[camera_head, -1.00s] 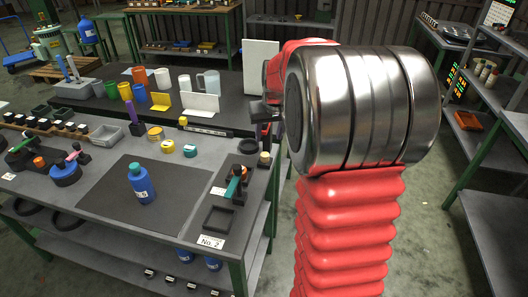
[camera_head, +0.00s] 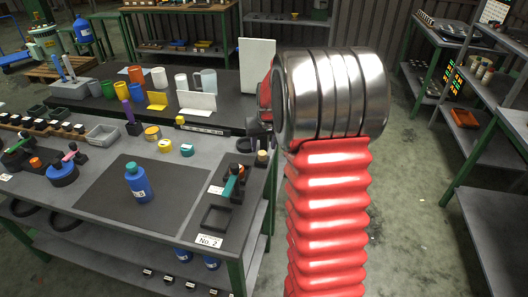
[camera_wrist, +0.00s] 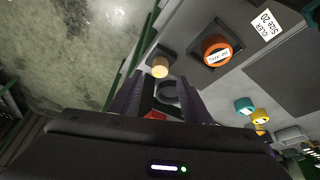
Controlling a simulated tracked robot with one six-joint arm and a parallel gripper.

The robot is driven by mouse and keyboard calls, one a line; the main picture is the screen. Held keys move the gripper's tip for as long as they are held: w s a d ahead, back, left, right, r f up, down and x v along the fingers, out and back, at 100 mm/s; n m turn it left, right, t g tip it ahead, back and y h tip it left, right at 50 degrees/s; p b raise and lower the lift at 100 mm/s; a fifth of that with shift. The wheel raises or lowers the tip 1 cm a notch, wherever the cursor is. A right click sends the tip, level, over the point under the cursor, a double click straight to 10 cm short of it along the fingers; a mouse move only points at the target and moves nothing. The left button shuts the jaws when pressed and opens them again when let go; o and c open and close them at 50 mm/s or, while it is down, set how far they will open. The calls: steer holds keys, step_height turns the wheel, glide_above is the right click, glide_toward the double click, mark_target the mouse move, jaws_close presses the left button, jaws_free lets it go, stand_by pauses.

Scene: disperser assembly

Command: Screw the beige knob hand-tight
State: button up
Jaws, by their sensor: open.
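The beige knob (camera_head: 262,155) stands on a small dark base near the right edge of the workbench. In the wrist view the beige knob (camera_wrist: 160,67) shows from above, just beyond the fingertips. My gripper (camera_wrist: 160,88) is open, its two dark fingers apart, with the knob ahead of the gap and not between them. In the head view my gripper (camera_head: 260,127) is small and dark, partly hidden by my arm, above and behind the knob. Whether the knob sits fully down on its base cannot be told.
A black ring (camera_wrist: 171,92) lies on the bench below the gripper. A blue bottle (camera_head: 139,183) stands on the dark mat. A white panel (camera_head: 257,67) stands behind.

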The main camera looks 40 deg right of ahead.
mark_target(262, 153)
steer(key=x, duration=0.5)
steer(key=shift+w+f, duration=0.15)
steer(key=shift+f, duration=0.2)
steer(key=shift+c, duration=0.2)
